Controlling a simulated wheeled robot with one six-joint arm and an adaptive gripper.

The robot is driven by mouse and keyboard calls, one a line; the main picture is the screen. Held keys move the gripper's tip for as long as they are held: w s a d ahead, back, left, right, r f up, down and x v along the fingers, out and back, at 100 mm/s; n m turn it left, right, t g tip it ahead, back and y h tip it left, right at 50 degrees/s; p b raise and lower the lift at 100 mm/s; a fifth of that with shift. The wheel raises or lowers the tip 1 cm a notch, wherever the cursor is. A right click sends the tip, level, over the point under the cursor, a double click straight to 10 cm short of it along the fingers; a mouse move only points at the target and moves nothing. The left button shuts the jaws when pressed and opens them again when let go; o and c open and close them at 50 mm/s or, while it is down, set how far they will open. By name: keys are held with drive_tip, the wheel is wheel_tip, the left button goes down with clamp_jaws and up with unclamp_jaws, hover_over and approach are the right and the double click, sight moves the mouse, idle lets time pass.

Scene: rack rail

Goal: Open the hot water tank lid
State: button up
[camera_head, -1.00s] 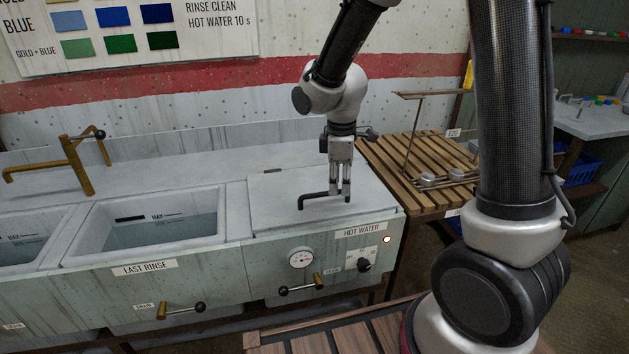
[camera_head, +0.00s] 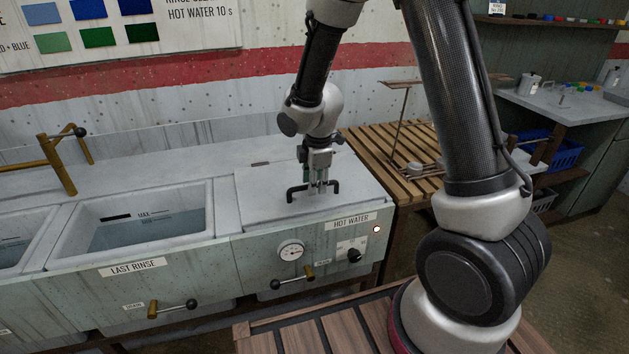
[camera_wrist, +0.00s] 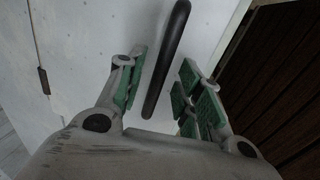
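The hot water tank lid (camera_head: 262,200) is a flat grey-white panel lying closed on the tank, and its surface also fills much of the wrist view (camera_wrist: 80,60). A black bar handle (camera_head: 291,196) stands near the lid's front edge. My gripper (camera_head: 318,190) is above the lid, pointing down at the handle. In the wrist view my gripper (camera_wrist: 158,92) has its green-padded fingers apart, with the black handle (camera_wrist: 166,62) running between them. A gap shows on both sides of the handle, so the fingers are not closed on it.
The last rinse basin (camera_head: 85,262) is open and holds water, left of the tank. A brass tap (camera_head: 57,165) stands behind the basins. A slatted wooden table (camera_head: 385,160) with a wire rack is to the right. The tank front has a gauge (camera_head: 291,252) and a drain lever (camera_head: 292,278).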

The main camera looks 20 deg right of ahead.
clamp_jaws()
drive_tip(key=shift+r, duration=0.15)
